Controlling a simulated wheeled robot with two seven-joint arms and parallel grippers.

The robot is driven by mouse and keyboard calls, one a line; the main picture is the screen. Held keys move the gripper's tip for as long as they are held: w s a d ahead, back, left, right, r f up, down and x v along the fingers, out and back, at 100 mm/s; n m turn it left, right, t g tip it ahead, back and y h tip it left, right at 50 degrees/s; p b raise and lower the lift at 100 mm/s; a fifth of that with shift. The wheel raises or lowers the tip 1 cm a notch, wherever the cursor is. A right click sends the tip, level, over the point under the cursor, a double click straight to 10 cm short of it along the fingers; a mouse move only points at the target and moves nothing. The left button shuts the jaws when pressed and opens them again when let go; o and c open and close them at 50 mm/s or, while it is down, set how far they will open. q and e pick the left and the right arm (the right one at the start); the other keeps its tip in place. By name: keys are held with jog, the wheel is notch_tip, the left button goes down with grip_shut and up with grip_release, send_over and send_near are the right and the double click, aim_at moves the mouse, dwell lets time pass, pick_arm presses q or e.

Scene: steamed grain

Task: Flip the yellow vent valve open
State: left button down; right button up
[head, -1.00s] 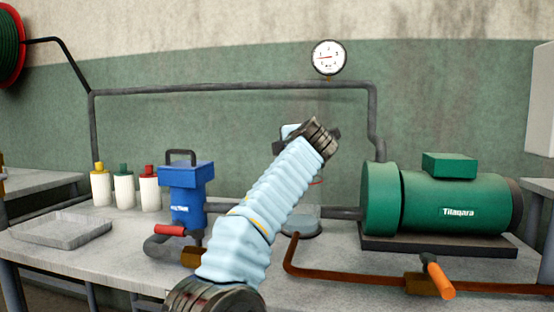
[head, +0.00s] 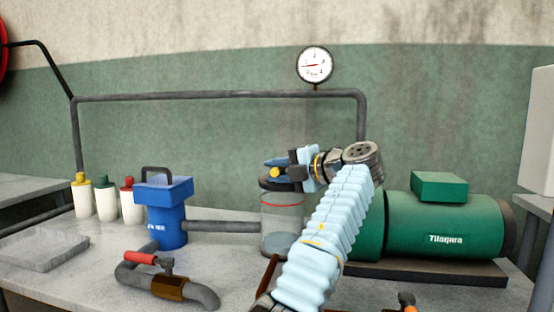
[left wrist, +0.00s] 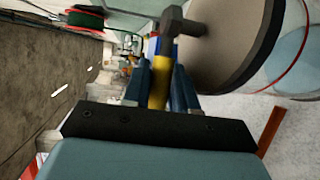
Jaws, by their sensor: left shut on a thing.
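The clear jar (head: 283,222) with a dark lid (head: 272,186) stands on the table left of the green motor. The yellow vent valve (head: 276,172) sits at the top of the jar, and its yellow end shows just left of my gripper. My left gripper (head: 283,164) reaches in from the right over the lid and is shut on the valve. In the left wrist view the yellow lever (left wrist: 158,88) lies between the two blue-grey fingers (left wrist: 159,80), beside a grey pipe fitting (left wrist: 185,27) and the lid. My right gripper is not in view.
A blue pump (head: 165,205) and a red-handled valve (head: 142,258) stand to the left. The green motor (head: 440,225) is close on the right, behind my forearm. A gauge (head: 314,65) hangs above. Several small bottles (head: 106,200) stand at the far left.

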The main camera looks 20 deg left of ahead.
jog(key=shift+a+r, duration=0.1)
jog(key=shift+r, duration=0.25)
pick_arm(q)
jog(key=c, duration=1.3)
grip_release()
jog(key=shift+o, duration=0.2)
jog(key=p+v, duration=0.5)
jog(key=v, duration=0.8)
jog(key=shift+d+p, duration=0.3)
jog(key=shift+d, duration=0.1)
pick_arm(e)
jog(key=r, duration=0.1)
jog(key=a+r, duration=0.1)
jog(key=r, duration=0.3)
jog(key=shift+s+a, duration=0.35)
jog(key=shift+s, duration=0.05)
pick_arm(q)
jog(key=shift+w, duration=0.15)
